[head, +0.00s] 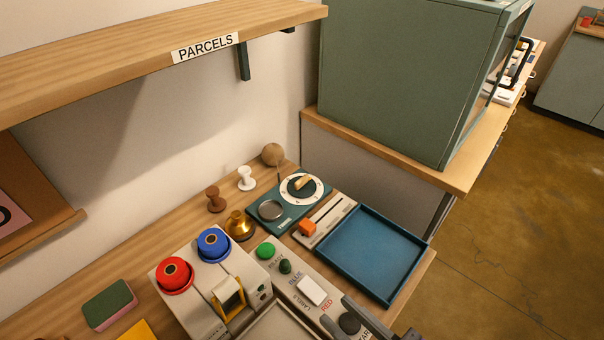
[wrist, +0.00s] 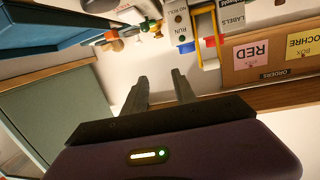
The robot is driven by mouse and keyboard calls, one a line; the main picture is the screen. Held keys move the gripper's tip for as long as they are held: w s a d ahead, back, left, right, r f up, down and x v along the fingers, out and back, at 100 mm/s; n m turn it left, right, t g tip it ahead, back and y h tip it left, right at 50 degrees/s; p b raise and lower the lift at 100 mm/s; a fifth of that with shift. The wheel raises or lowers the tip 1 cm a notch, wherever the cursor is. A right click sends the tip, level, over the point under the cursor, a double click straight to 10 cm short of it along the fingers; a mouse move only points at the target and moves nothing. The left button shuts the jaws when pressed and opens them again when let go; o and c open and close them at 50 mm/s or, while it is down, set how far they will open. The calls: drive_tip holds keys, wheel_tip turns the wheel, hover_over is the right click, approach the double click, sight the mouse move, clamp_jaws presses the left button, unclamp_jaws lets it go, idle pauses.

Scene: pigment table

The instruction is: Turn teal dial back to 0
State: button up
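The dial (head: 304,188) is on a dark teal base (head: 291,212) near the back corner of the table in the head view.
A slider unit with an orange block (head: 308,227) and a blue tray (head: 421,247) lie right of the dial. A brass pot (head: 239,224), white knob (head: 246,178) and wooden ball (head: 272,154) stand nearby. A button panel (head: 297,277) is nearer me. The PARCELS shelf (head: 120,67) overhangs the left.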

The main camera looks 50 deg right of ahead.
drive_tip(key=w+d+m+g+p, duration=0.15)
drive_tip(key=w+d, duration=0.35)
drive_tip(key=w, duration=0.9)
drive_tip(key=w+d+m+g+p, duration=0.1)
drive_tip(key=w+d+m+p, duration=0.3)
drive_tip(key=w, duration=0.9)
drive_tip(key=w+d+m+g, duration=0.15)
drive_tip(key=w+d, duration=0.35)
drive_tip(key=w, duration=0.9)
drive_tip(key=w+d+r+m+g+p, duration=0.1)
drive_tip(key=w+d+r+m+g, duration=0.2)
drive_tip(key=d, duration=0.4)
drive_tip(key=m+g+y, duration=0.1)
drive_tip(key=m+g, duration=0.5)
drive_tip(key=g, duration=0.4)
hover_over(302, 178)
wheel_tip(302, 178, down, 3)
drive_tip(key=shift+w+f+p, duration=0.1)
drive_tip(key=shift+p, duration=0.2)
drive_tip(key=shift+s+f, duration=0.2)
wheel_tip(302, 178, down, 7)
drive_tip(key=shift+f+p, duration=0.2)
drive_tip(key=shift+p, duration=0.1)
drive_tip(key=shift+c, duration=0.4)
